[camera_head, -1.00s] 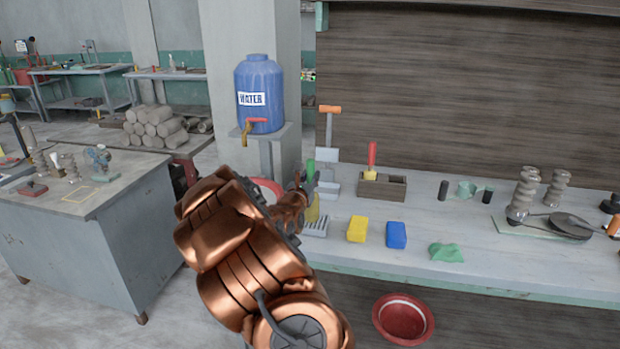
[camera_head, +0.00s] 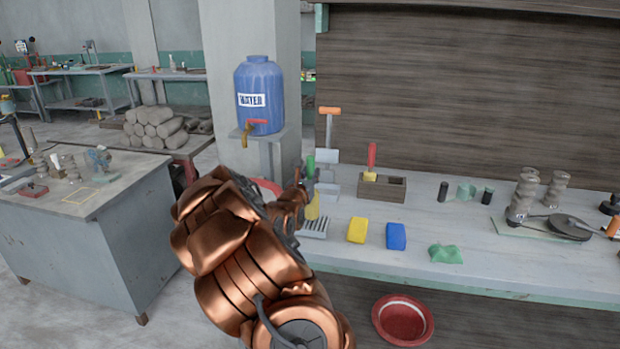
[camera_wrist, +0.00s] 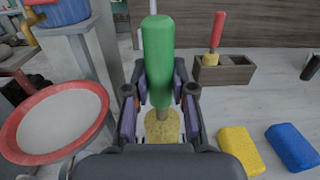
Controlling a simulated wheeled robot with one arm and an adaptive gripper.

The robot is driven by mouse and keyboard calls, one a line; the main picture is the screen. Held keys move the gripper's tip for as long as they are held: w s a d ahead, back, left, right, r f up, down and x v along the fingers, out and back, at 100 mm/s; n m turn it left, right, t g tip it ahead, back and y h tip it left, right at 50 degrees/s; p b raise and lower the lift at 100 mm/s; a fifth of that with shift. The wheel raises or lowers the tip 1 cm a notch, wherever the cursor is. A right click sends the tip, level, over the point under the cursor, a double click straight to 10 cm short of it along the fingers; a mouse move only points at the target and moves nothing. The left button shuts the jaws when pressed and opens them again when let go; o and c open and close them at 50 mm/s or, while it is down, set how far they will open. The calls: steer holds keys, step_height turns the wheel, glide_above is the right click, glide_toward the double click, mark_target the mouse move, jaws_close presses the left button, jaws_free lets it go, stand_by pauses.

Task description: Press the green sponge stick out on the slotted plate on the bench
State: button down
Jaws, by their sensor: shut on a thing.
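The green sponge stick has a green handle (camera_wrist: 158,60) and a yellow sponge head (camera_wrist: 162,126). In the wrist view my gripper (camera_wrist: 160,100) is shut on the stick, handle up and sponge down. In the head view the stick (camera_head: 311,168) stands upright at the bench's left end, partly behind my arm. The slotted plate (camera_head: 315,229) lies on the bench just below the sponge head (camera_head: 312,208). I cannot tell whether the sponge touches the plate.
A red basin (camera_wrist: 52,122) is left of the gripper. A wooden box (camera_head: 382,190) with a red-handled sponge stick (camera_head: 371,158) stands to the right. A yellow sponge (camera_head: 357,230), a blue sponge (camera_head: 396,236) and a green lump (camera_head: 445,253) lie along the bench front.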

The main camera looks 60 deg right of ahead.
mark_target(309, 159)
steer(key=shift+r+p, duration=0.85)
steer(key=shift+r, duration=1.8)
